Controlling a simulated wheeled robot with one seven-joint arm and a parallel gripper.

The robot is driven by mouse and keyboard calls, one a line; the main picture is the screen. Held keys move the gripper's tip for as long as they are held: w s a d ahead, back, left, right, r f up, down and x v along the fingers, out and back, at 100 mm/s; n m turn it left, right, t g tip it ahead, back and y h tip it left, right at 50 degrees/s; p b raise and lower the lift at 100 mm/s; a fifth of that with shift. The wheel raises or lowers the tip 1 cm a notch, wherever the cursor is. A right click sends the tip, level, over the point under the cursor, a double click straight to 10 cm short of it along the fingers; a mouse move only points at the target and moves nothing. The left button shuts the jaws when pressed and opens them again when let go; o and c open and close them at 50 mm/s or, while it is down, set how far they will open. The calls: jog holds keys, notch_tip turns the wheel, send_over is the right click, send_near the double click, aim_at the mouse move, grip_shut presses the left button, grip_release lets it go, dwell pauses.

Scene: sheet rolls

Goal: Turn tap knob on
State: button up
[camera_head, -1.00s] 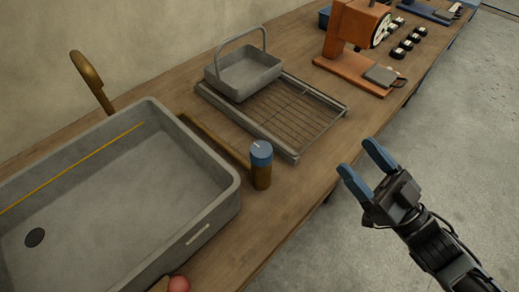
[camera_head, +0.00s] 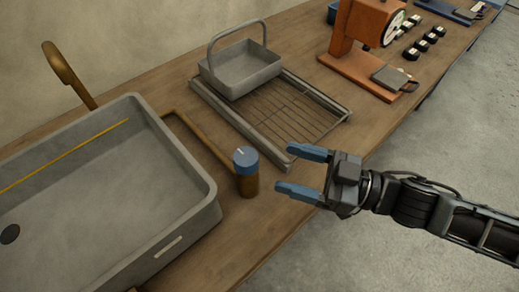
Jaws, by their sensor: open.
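The tap knob (camera_head: 246,160) is a blue cap with a white mark, on top of a short upright brown post (camera_head: 248,186) beside the sink. A brown pipe (camera_head: 205,137) runs from near the post toward the back. The curved brass tap spout (camera_head: 66,72) rises behind the grey sink (camera_head: 207,196). My gripper (camera_head: 293,171) is open and empty, its two blue fingers pointing left toward the knob. It is just right of the knob and apart from it in the picture. The exact height of the fingers against the knob is hard to tell.
A wire drying rack (camera_head: 300,115) with a grey handled basket (camera_head: 243,75) stands behind my gripper. An orange machine (camera_head: 352,45) is farther along the wooden bench (camera_head: 265,225). The bench is bare in front of the knob post.

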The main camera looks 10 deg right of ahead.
aim_at(245, 157)
jog(key=shift+w+a+r+n+g, duration=0.1)
jog(key=shift+w+a+n+g, duration=0.15)
jog(key=shift+a, duration=0.35)
jog(key=shift+w+a+r+n+g, duration=0.1)
jog(key=shift+w+a+n+g, duration=0.15)
jog(key=shift+a, duration=0.3)
jog(key=shift+p+x, duration=0.55)
jog(key=shift+x, duration=2.9)
jog(key=shift+f, duration=0.15)
jog(key=c, duration=1)
jog(key=shift+o, duration=0.2)
